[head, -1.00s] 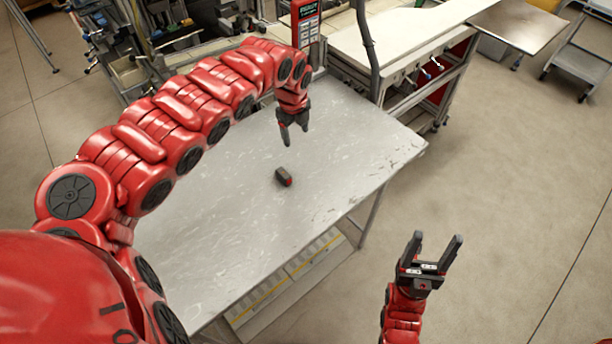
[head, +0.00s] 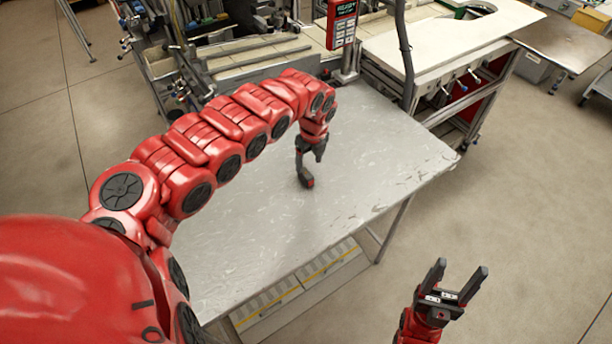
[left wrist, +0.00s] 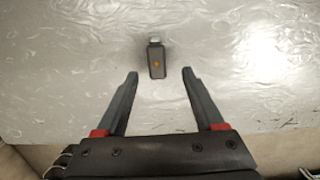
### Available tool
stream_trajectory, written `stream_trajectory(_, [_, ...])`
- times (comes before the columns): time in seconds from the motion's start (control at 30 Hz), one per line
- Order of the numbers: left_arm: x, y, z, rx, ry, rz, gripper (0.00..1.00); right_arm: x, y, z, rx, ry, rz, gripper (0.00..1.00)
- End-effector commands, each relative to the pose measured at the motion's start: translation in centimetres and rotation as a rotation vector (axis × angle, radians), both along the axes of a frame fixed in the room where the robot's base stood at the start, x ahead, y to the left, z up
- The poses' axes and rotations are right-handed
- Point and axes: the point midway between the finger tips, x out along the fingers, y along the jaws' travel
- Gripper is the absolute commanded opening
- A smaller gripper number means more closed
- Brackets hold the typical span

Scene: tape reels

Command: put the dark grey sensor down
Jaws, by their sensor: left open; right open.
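The dark grey sensor (head: 307,182) is a small block lying on the grey metal table (head: 370,175). In the left wrist view the sensor (left wrist: 156,62) shows an orange mark on its face and a pale end pointing away from me. My left gripper (head: 311,166) is open just above and beside the sensor, and its finger hides part of it in the head view. In the left wrist view the sensor lies just beyond the fingertips (left wrist: 160,76), between their lines, with space on both sides. My right gripper (head: 460,272) is open and empty, off the table's front right side.
A red handheld device with a screen (head: 342,22) stands at the table's back edge. A white-topped workbench (head: 440,45) is behind on the right. The table around the sensor is clear.

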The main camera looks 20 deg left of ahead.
Motion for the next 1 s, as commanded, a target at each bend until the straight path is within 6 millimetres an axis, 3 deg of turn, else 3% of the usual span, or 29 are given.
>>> stream_trajectory(0.27, [0.0, 0.2, -2.1, 0.000, 0.003, -0.003, 0.70, 0.0, 0.0, 1.0, 0.000, 0.000, 0.000, 0.64])
stream_trajectory(0.53, [0.0, 0.7, -6.0, -0.002, 0.002, -0.002, 0.70, 0.0, 0.0, 1.9, 0.000, 0.000, 0.000, 0.64])
stream_trajectory(0.83, [0.2, 1.0, -6.5, 0.002, -0.001, -0.002, 0.70, 0.0, 0.0, 1.9, 0.000, 0.000, 0.000, 0.64])
stream_trajectory(1.0, [0.2, 1.0, -6.5, 0.002, -0.001, -0.001, 0.41, 0.0, 0.0, 1.9, 0.000, 0.000, 0.000, 0.64])
